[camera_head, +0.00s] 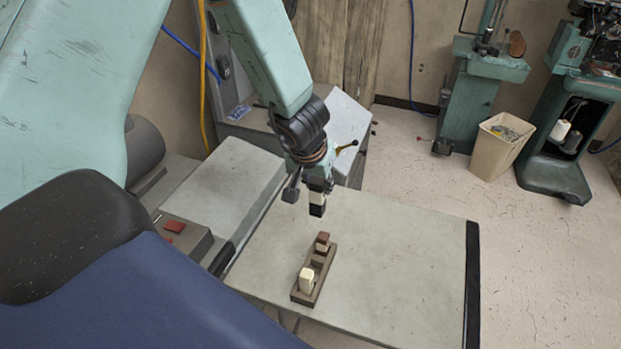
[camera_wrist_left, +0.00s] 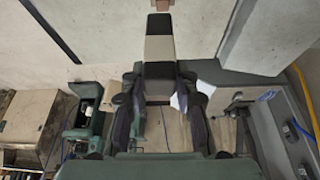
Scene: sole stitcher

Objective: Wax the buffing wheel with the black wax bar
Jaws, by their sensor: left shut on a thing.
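My left gripper (camera_head: 314,181) points down above the table. It is shut on the black wax bar (camera_head: 317,210), which has a pale band around its middle and a black lower end. The bar hangs upright, clear of the tabletop and behind the holder. In the left wrist view the bar (camera_wrist_left: 159,46) sits between the fingers (camera_wrist_left: 160,92), its black end and pale band showing. A brown holder (camera_head: 297,296) on the table carries a cream bar (camera_head: 306,280) and a brown bar (camera_head: 322,240), with a gap between them. I cannot make out the buffing wheel. My right gripper is out of view.
The pale table (camera_head: 400,260) is mostly clear right of the holder. A grey box with red buttons (camera_head: 173,227) stands at left, beside a dark rounded housing (camera_head: 143,150). A beige bin (camera_head: 500,150) and green machines (camera_head: 475,100) stand on the floor at back right.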

